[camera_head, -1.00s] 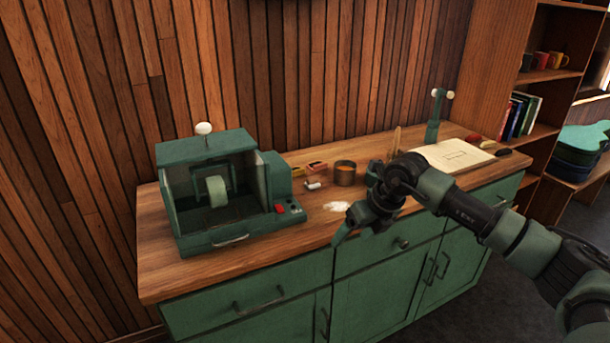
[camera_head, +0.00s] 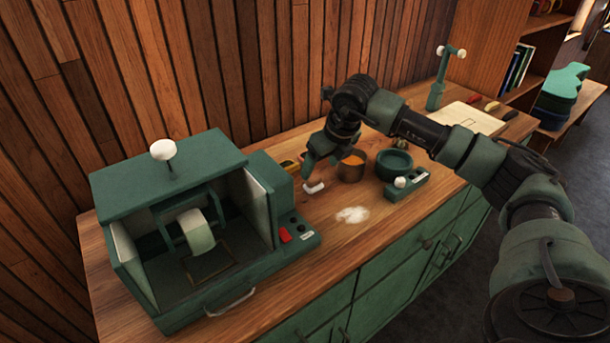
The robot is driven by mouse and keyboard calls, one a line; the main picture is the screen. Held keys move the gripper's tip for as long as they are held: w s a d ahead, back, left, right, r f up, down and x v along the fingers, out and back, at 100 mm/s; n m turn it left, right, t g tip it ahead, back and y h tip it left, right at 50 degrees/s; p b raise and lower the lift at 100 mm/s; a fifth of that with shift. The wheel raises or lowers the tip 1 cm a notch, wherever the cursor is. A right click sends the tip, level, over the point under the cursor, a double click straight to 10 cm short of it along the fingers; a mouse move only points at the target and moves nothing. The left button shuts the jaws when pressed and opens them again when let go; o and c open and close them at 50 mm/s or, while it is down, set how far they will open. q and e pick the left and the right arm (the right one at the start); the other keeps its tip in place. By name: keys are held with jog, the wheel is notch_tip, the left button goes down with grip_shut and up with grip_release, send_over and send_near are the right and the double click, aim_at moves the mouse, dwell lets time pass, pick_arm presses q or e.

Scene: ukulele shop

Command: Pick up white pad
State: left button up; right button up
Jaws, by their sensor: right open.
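A small white pad (camera_head: 314,188) lies on the wooden counter, just right of the green machine and left of the copper-coloured cup. My right gripper (camera_head: 316,170) reaches in from the right and points down just above and behind the pad. It is open and empty. Whether its fingertips touch the pad cannot be told, and part of its far finger is hidden. My left gripper is not in view.
A green box-like machine (camera_head: 170,190) with a wheel inside fills the left of the counter (camera_head: 290,260). A copper-coloured cup (camera_head: 351,170), a green bowl (camera_head: 394,165) and a small green device (camera_head: 408,186) stand close by on the right. White powder (camera_head: 352,214) lies in front.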

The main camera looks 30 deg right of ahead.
aim_at(314, 178)
jog(key=shift+w+f, duration=0.1)
jog(key=shift+f, duration=0.7)
jog(key=shift+w+a+f+p, duration=0.15)
jog(key=shift+f+p, duration=0.25)
jog(key=shift+p, duration=0.2)
jog(key=p+x, duration=0.1)
jog(key=x, duration=0.3)
jog(key=shift+w+r, duration=0.1)
jog(key=shift+w, duration=0.05)
jog(key=shift+w+f, duration=0.1)
jog(key=shift+f, duration=0.2)
jog(key=c, duration=1.4)
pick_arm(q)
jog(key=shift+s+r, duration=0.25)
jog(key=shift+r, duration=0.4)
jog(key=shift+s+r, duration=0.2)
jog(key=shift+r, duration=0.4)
pick_arm(e)
jog(key=shift+r, duration=0.1)
